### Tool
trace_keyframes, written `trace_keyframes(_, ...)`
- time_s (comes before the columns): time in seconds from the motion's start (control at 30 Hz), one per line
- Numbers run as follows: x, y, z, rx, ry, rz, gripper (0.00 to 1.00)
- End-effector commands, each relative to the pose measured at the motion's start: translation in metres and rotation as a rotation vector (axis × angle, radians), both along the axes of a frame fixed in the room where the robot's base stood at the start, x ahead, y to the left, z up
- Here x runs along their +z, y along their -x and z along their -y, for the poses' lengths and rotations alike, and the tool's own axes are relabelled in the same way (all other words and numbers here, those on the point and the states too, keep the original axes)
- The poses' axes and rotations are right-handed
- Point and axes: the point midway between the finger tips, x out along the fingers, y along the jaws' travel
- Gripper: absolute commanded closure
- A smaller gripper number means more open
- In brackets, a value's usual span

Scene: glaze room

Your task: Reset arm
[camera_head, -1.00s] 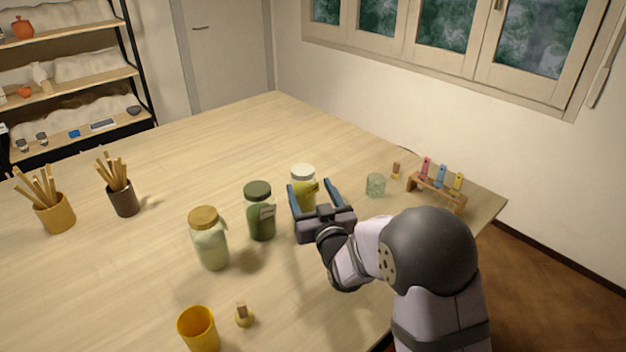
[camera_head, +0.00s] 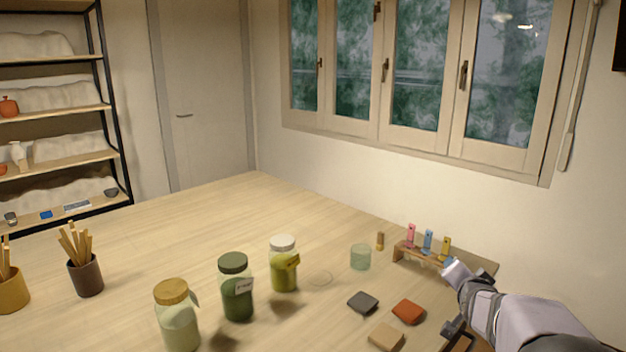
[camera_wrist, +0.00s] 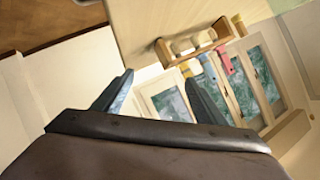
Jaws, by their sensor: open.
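My gripper (camera_wrist: 160,92) shows in the wrist view with its two fingers spread and nothing between them. The wrist view is tilted and looks past the fingers to a wooden rack, the windows and the wall.
Three jars stand on the table: wood-lidded (camera_head: 178,320), dark green-lidded (camera_head: 236,290) and white-lidded (camera_head: 284,265). A glass (camera_head: 360,257) is near the rack. Grey (camera_head: 363,302), red (camera_head: 408,312) and tan (camera_head: 386,337) tiles lie in front. The back table is clear.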

Motion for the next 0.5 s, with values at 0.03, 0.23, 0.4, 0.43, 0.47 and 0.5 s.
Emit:
trace_keyframes(0.03,-0.004,0.010,0.020,-0.049,-0.031,-0.005,0.34)
trace_keyframes(0.23,-0.008,0.048,0.072,-0.200,-0.153,-0.028,0.34)
trace_keyframes(0.4,-0.017,0.081,0.084,-0.267,-0.234,-0.110,0.34)
trace_keyframes(0.43,-0.020,0.085,0.078,-0.262,-0.240,-0.138,0.34)
trace_keyframes(0.47,-0.023,0.090,0.073,-0.255,-0.245,-0.168,0.34)
trace_keyframes(0.5,-0.028,0.095,0.064,-0.239,-0.248,-0.210,0.34)
